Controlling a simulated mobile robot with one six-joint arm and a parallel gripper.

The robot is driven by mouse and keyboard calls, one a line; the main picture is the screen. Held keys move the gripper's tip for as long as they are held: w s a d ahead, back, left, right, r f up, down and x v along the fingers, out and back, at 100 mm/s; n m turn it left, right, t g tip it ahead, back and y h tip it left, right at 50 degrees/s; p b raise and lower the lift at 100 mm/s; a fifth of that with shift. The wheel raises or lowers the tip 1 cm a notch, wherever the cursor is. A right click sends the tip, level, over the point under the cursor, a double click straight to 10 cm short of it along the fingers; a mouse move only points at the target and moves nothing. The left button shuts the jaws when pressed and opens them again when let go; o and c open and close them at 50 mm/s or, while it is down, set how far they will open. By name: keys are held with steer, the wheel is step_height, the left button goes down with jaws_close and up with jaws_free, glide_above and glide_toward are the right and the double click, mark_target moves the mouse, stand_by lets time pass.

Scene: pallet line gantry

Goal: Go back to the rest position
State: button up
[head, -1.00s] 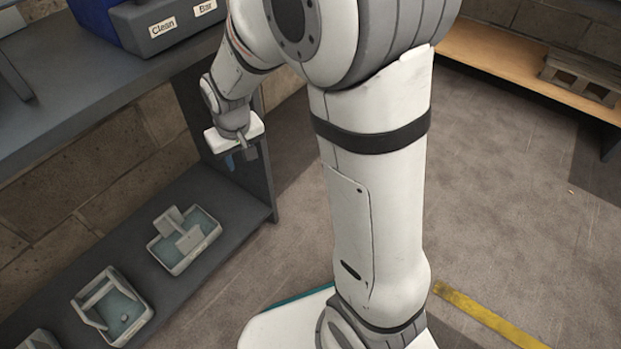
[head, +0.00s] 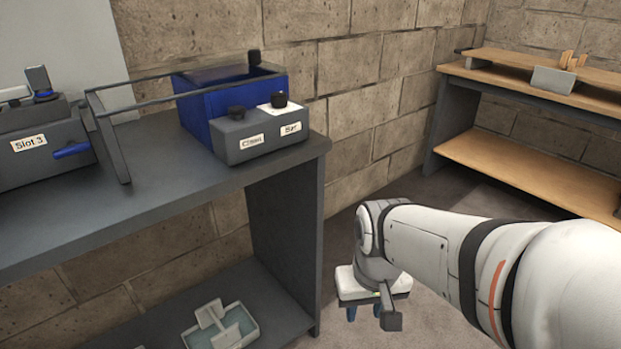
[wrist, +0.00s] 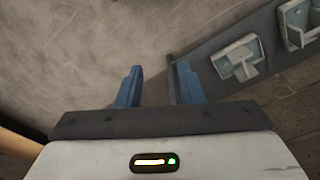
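My gripper (head: 364,312) hangs low at the right of the dark shelf unit in the head view, fingers pointing down. In the wrist view its two blue fingers (wrist: 158,88) stand apart with nothing between them, over bare floor. My white arm reaches in from the right of the head view.
A dark shelf unit (head: 150,185) stands at left, bearing a blue bin (head: 215,105) with a grey labelled front and a "Slot 3" unit (head: 40,150). A tray (head: 225,330) lies on its lower shelf. A wooden bench (head: 500,160) stands back right. Floor between is clear.

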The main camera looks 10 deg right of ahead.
step_height(320, 180, up, 38)
steer(key=t+p, duration=0.1)
steer(key=p, duration=3.3)
steer(key=shift+s+r+t, duration=0.15)
steer(key=shift+t, duration=0.15)
